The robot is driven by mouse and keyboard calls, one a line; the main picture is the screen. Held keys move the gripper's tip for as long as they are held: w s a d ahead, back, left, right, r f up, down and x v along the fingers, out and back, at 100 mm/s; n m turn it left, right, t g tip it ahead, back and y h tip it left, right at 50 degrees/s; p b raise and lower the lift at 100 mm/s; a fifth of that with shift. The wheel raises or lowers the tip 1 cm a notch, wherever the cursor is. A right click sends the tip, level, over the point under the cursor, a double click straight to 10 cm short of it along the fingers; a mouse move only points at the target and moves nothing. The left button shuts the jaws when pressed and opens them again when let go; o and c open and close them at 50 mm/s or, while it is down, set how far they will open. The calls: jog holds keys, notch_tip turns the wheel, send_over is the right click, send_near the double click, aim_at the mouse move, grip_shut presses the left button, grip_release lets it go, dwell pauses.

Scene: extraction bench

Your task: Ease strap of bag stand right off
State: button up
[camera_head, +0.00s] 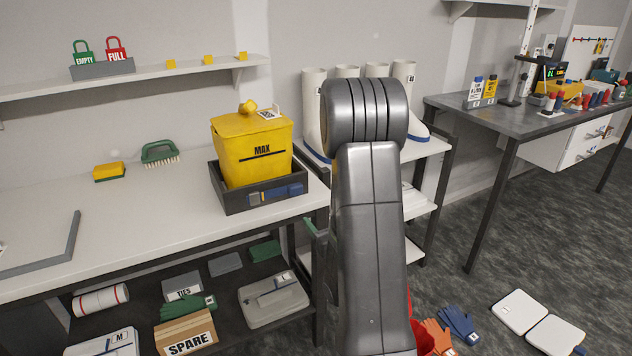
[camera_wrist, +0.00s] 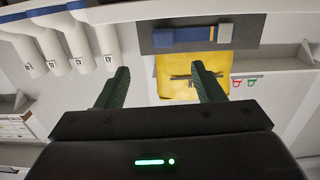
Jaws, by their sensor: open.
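The bag stand (camera_head: 231,202) is a dark grey open tray near the right end of the white bench. A yellow bag (camera_head: 236,158) marked MAX, with a knotted top, stands upright in it. A blue strap (camera_head: 289,190) lies across the stand's front. In the wrist view, upside down, the strap (camera_wrist: 190,36) runs along the dark stand front (camera_wrist: 250,24), with a grey end piece. The bag (camera_wrist: 172,64) shows below it there. My gripper (camera_wrist: 157,82) is open and empty, its green fingers apart from the strap; one overlaps the bag in view. My arm hides the gripper in the head view.
A yellow sponge (camera_head: 109,172) and green brush (camera_head: 160,153) lie left of the stand. The bench middle is clear.

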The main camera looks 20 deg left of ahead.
aim_at(297, 190)
jog(key=shift+y, duration=0.3)
jog(key=p+x, duration=0.2)
jog(key=x, duration=1.2)
jog(key=shift+a+r+p, duration=0.15)
jog(key=shift+a+p, duration=0.05)
jog(key=shift+p, duration=0.2)
